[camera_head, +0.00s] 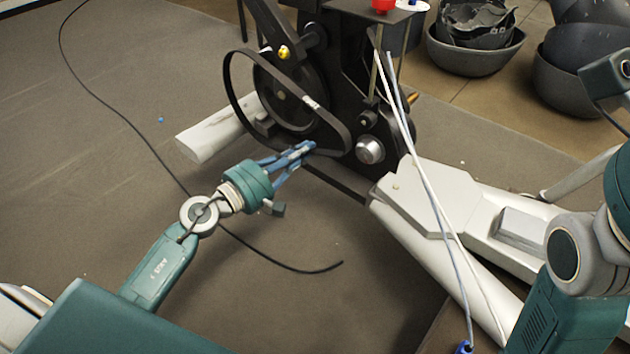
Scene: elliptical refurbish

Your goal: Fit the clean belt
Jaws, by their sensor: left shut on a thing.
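A thin black belt (332,119) with a small white label hangs as a long tilted loop in front of the dark wheel (279,97) of the elliptical. The loop's far side reaches up to the left of the wheel. My left gripper (303,149) has blue fingers and is shut on the belt's lower run, close to the machine's frame. A round silver hub (370,150) sits just right of the belt's near end. I cannot tell whether the belt is seated on any pulley.
White and blue cables (432,190) run down across the machine's white housing (430,197). A black cord (290,267) lies on the grey mat (90,170). Dark tubs (475,58) stand at the back right. The mat left of the machine is mostly free.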

